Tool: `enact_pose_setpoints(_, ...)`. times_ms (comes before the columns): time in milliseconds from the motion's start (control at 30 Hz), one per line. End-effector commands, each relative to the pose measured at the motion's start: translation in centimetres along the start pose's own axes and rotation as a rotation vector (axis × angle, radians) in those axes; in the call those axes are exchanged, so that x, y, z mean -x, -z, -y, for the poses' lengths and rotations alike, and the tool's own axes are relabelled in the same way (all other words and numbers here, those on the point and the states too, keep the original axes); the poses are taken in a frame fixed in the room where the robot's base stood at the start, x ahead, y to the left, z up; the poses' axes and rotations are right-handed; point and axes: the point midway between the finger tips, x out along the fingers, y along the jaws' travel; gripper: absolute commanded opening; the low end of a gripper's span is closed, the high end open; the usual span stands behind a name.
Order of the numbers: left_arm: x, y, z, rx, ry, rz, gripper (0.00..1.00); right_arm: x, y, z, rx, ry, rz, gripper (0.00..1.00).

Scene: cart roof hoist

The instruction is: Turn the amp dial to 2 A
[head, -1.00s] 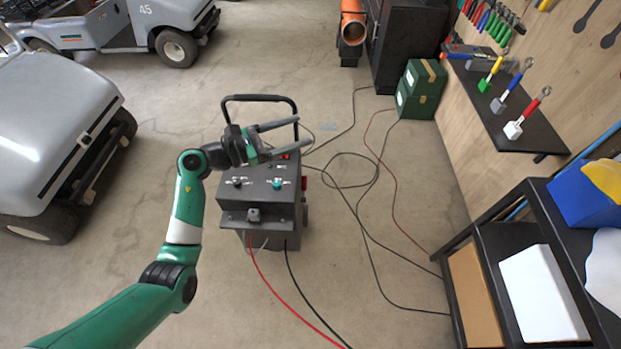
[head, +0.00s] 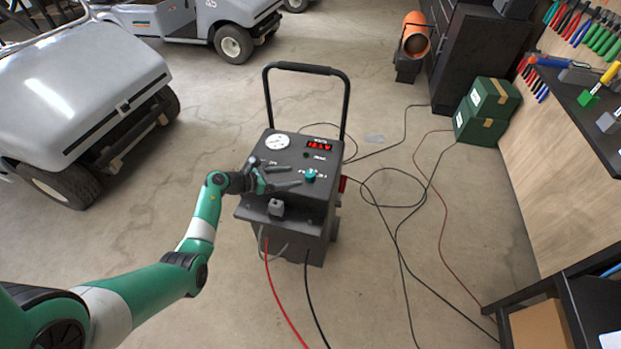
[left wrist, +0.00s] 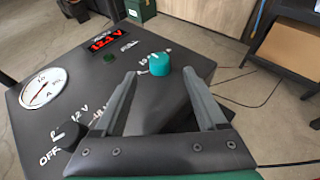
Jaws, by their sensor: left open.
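The charger (head: 283,238) is a dark wheeled box with a sloped top panel. Its teal dial (head: 310,175), beside small white numerals, also shows in the left wrist view (left wrist: 159,64). A black knob (left wrist: 67,135) marked OFF and 12 V sits at the lower left of the panel. My left gripper (head: 301,177) is open and empty over the panel. In the left wrist view its fingertips (left wrist: 160,75) point at the teal dial, which shows just beyond the gap between them. I cannot tell whether they touch it. The dial's exact setting is too small to read. My right gripper is not in view.
The panel also has a round white gauge (head: 277,141) and a red digital display (head: 318,144). A black handle (head: 305,68) rises behind. Red and black cables (head: 274,290) run across the floor. Green cases (head: 487,110) and grey carts (head: 75,90) stand clear of the charger.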

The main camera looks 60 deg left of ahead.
Motion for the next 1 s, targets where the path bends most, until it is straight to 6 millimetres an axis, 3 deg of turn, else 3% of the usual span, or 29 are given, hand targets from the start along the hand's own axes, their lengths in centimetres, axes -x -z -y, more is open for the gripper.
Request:
enact_pose_setpoints(100,-3.2,0.6,0.1,-0.004,0.003,0.001,0.74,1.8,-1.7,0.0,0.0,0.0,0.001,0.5)
enact_pose_setpoints(300,-7.1,0.6,0.0,-0.003,0.001,0.001,0.74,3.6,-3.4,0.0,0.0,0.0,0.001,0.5)
enact_pose_setpoints(467,-8.4,0.2,0.0,-0.002,0.0,0.001,0.74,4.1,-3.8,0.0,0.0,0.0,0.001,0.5)
enact_pose_setpoints(733,-8.5,0.0,0.0,-0.002,-0.001,0.001,0.74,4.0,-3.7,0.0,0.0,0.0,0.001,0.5)
enact_pose_setpoints(1000,-8.5,0.0,0.0,-0.002,-0.001,0.001,0.25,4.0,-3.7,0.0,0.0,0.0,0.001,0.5)
